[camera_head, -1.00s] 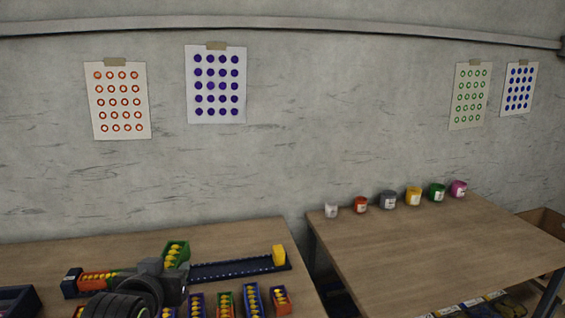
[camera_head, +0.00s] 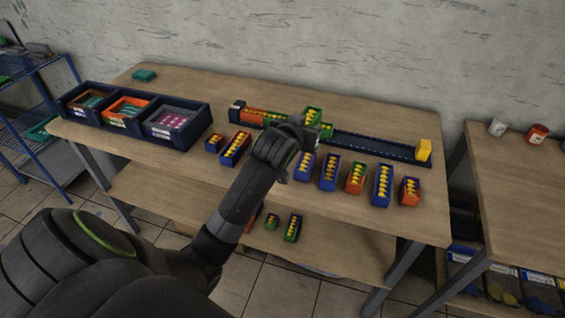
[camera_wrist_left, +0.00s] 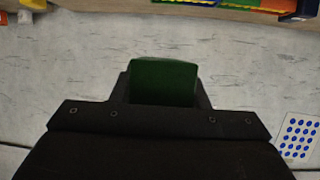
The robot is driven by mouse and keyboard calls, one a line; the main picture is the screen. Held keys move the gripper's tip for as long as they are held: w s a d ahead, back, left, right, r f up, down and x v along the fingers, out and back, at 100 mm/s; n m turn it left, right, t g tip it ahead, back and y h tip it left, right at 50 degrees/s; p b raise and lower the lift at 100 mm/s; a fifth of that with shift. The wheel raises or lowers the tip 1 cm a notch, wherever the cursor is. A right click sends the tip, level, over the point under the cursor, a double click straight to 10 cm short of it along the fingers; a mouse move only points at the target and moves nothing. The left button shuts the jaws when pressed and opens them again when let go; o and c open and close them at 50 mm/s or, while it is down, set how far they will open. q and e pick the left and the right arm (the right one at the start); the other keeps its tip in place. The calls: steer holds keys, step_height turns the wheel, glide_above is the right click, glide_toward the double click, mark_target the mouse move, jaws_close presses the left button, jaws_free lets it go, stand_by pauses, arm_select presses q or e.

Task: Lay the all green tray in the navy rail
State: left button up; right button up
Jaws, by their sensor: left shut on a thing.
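The navy rail (camera_head: 375,146) lies along the back of the table. In the left wrist view the green tray (camera_wrist_left: 164,82) shows between the fingers. My right gripper is out of view.
Several small trays, such as a blue one (camera_head: 382,185) and an orange one (camera_head: 409,191), stand in a row in front of the rail. Navy bins (camera_head: 178,124) stand at the left. The rail's right stretch is empty. Paint jars (camera_head: 497,127) stand on the right table.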

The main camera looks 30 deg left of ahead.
arm_select(q)
steer(key=w+a+f, duration=0.1)
steer(key=a+f, duration=0.6)
steer(key=a, duration=0.1)
steer(key=shift+w+a+f+n+y, duration=0.15)
steer(key=shift+a+f+n+y, duration=0.15)
steer(key=shift+n, duration=0.1)
steer(key=shift+d, duration=0.1)
step_height(320, 180, down, 5)
steer(key=shift+f, duration=0.15)
step_height(320, 180, down, 4)
steer(key=shift+f+p, duration=0.1)
steer(key=shift+p, duration=0.45)
steer(key=shift+f, duration=0.1)
steer(key=shift+f, duration=0.15)
steer(key=o, duration=1)
